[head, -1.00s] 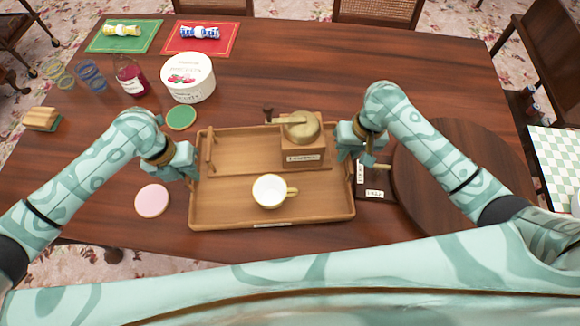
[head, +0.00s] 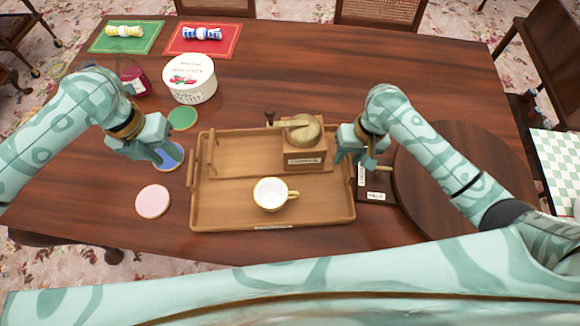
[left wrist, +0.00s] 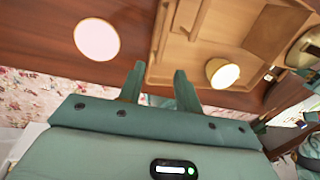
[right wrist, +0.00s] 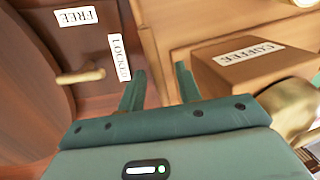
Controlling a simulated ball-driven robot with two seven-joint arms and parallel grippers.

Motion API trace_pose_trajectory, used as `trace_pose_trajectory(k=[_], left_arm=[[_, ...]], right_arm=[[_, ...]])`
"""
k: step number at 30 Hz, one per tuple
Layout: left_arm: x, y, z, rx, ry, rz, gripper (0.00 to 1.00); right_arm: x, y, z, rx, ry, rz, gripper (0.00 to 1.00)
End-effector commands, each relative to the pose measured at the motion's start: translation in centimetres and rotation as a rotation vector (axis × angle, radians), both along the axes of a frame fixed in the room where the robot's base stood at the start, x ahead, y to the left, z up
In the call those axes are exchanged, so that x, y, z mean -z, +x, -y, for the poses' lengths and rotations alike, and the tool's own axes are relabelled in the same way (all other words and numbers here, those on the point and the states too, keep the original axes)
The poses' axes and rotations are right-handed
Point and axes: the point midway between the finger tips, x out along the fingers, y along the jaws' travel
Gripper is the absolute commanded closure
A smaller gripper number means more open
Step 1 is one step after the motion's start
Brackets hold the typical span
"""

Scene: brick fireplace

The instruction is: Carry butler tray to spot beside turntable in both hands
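The wooden butler tray (head: 240,218) lies on the table, carrying a coffee grinder (head: 305,155) at its back right and a white cup with a gold handle (head: 271,194) at its front middle. The round dark turntable (head: 465,170) is right of the tray. My left gripper (head: 168,162) is open and empty, left of the tray and apart from it; its fingers show in the left wrist view (left wrist: 158,72). My right gripper (right wrist: 160,70) is open at the tray's right side; the tray edge shows between its fingers. Contact there cannot be told.
A dark base with a lever and a "FREE" label (head: 376,196) sits between tray and turntable. Pink (head: 153,201), blue (head: 172,155) and green (head: 182,118) coasters lie left of the tray. A white tub (head: 190,80) stands behind. The table's back middle is clear.

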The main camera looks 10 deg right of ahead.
Motion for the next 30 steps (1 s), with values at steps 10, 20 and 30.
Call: trace_pose_trajectory(k=[10,20,30], left_arm=[[-1.5,0.0,-0.3,0.0,0.001,-0.002,0.66],[-1.4,0.0,-0.3,0.0,0.001,-0.001,0.66],[-1.4,0.0,-0.3,0.0,0.001,-0.001,0.66]], right_arm=[[-3.3,0.1,0.7,-0.002,-0.001,0.005,0.66],[-10.2,0.2,2.1,-0.001,-0.002,0.005,0.66],[-11.8,0.0,2.3,0.0,0.0,-0.001,0.66]])
